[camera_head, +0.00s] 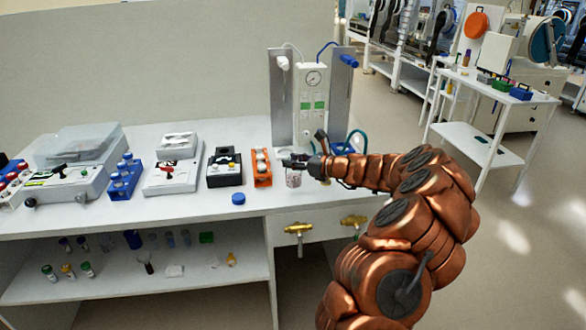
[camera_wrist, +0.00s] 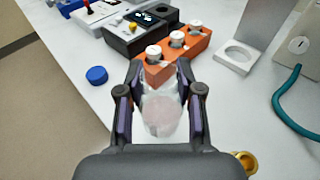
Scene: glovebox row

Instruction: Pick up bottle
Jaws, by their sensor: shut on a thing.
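A clear bottle with pinkish contents (camera_wrist: 161,113) is between the fingers of my gripper (camera_wrist: 158,92) in the wrist view, and the gripper is shut on it. In the head view the bottle (camera_head: 294,180) shows below my gripper (camera_head: 297,162), near the front edge of the bench (camera_head: 190,206). I cannot tell whether its base touches the bench top. Several white-capped bottles stand in an orange rack (camera_wrist: 193,61) just beyond the gripper; the rack (camera_head: 262,180) is left of my gripper in the head view.
A blue cap (camera_head: 239,198) lies near the bench edge. A black device (camera_head: 225,167) and a blue rack (camera_head: 125,184) stand further left. A panel with a gauge (camera_head: 311,105) rises behind, with a teal hose (camera_wrist: 287,95) at right. Brass valves (camera_head: 299,229) project below the bench top.

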